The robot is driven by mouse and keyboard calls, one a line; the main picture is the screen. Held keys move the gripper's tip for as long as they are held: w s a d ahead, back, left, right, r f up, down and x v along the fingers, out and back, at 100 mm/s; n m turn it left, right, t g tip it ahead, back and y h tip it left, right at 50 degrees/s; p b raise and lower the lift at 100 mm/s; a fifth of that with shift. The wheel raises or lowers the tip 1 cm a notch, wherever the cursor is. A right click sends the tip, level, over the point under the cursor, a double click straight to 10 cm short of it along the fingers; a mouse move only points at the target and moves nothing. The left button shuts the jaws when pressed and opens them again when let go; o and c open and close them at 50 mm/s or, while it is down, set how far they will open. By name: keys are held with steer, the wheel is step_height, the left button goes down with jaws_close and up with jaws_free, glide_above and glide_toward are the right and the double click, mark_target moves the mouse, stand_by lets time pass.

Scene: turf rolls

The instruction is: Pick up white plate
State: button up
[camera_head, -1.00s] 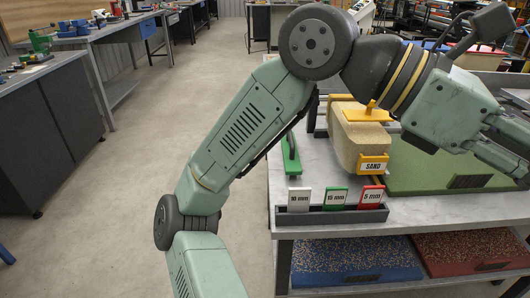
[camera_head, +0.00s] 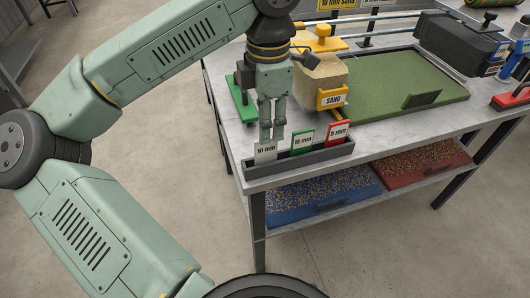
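The white plate (camera_head: 265,152), marked "10 mm", stands upright in the left end of a dark grey rack (camera_head: 310,160) at the table's front edge. A green plate (camera_head: 302,141) marked "15 mm" and a red plate (camera_head: 338,132) marked "5 mm" stand to its right in the same rack. My gripper (camera_head: 271,138) points down with its fingertips at the white plate's top edge. The two fingers are close together. Whether they touch or hold the plate cannot be told from this view.
A sand block with a yellow "SAND" label (camera_head: 332,97) stands just behind the rack. A green tool (camera_head: 240,100) lies to the left of my gripper. Blue (camera_head: 320,193) and red (camera_head: 420,163) trays sit on the lower shelf.

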mark_target(266, 156)
step_height(266, 156, down, 5)
steer(key=shift+a+p, duration=0.15)
steer(key=shift+p, duration=0.5)
steer(key=shift+c, duration=0.2)
jaws_close()
